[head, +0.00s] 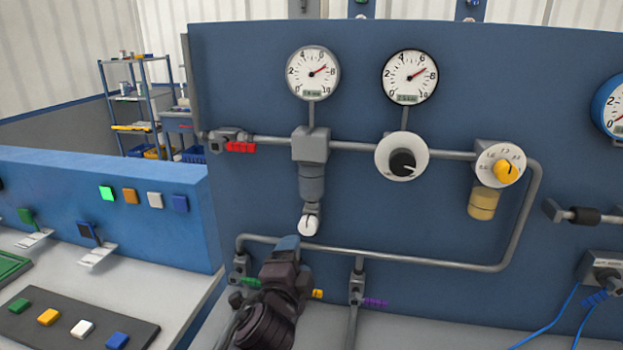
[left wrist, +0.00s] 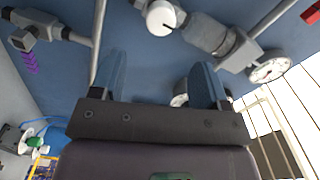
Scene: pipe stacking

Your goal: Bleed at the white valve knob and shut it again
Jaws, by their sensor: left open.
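The white valve knob (head: 309,225) hangs at the bottom of a grey filter bowl (head: 311,184) on the blue panel. It also shows at the top of the left wrist view (left wrist: 161,17), with a dark mark on its face. My left gripper (head: 287,243) is just below and left of the knob in the head view, in front of the lower pipe. In the left wrist view its two blue fingers (left wrist: 160,80) are spread wide with nothing between them, and the knob lies beyond their tips. The gripper appears apart from the knob. My right gripper is not in view.
Two round gauges (head: 313,73) sit above the upper pipe (head: 357,147). A black knob (head: 402,163) and a yellow knob (head: 506,172) are to the right. A red handle (head: 240,147) is at left. Green, yellow and purple (head: 375,302) handles sit below the lower pipe (head: 400,258).

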